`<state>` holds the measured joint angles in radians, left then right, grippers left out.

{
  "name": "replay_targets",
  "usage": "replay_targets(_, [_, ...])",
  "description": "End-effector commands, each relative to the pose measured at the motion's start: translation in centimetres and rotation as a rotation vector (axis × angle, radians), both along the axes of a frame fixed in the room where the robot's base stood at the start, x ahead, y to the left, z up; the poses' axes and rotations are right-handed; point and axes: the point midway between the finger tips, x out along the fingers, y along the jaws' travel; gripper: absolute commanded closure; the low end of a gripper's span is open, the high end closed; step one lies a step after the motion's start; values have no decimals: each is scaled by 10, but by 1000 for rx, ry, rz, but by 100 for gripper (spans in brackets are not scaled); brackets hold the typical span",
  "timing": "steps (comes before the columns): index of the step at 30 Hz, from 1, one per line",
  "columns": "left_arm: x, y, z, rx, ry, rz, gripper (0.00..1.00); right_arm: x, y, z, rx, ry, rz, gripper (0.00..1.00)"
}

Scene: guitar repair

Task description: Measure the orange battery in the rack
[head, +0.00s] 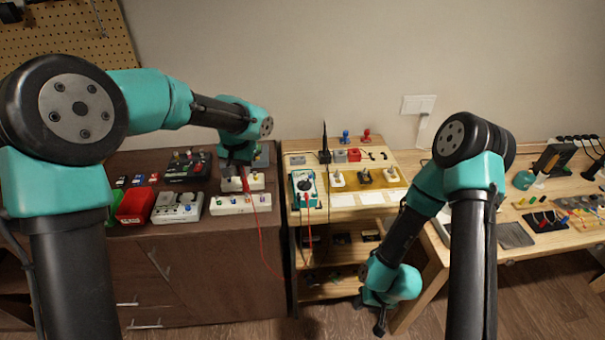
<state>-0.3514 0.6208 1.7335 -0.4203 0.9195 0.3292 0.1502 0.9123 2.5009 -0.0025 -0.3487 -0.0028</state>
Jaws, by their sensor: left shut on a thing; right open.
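My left gripper (237,172) is over the right part of the brown cabinet top, shut on what looks like a red test probe (247,183). The probe's red wire hangs in front of the cabinet and seems to lead to the teal multimeter (304,184) on the light wooden shelf unit. A thin black upright (325,142), perhaps the other probe, stands behind the meter. My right gripper (379,325) is open and empty, low in front of the shelf unit. I cannot pick out the orange battery or tell which holder is its rack; both are too small or hidden.
White blocks with knobs (240,204) and a red bin (136,204) stand on the brown cabinet (200,250). Small holders (364,177) line the shelf unit's top. A workbench (540,245) with tools is at right, partly behind my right arm.

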Motion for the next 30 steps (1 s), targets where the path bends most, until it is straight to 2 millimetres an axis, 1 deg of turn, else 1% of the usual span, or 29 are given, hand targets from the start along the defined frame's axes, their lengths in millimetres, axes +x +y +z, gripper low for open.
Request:
replay_targets(21, [0,0,51,-1,-3,0,100,0,0,0,0,0,0,57])
replay_targets(25, [0,0,56,-1,-2,0,100,0,0,0,0,0,0,57])
replay_targets(30, [0,0,57,0,-1,0,100,0,0,0,0,0,0,57])
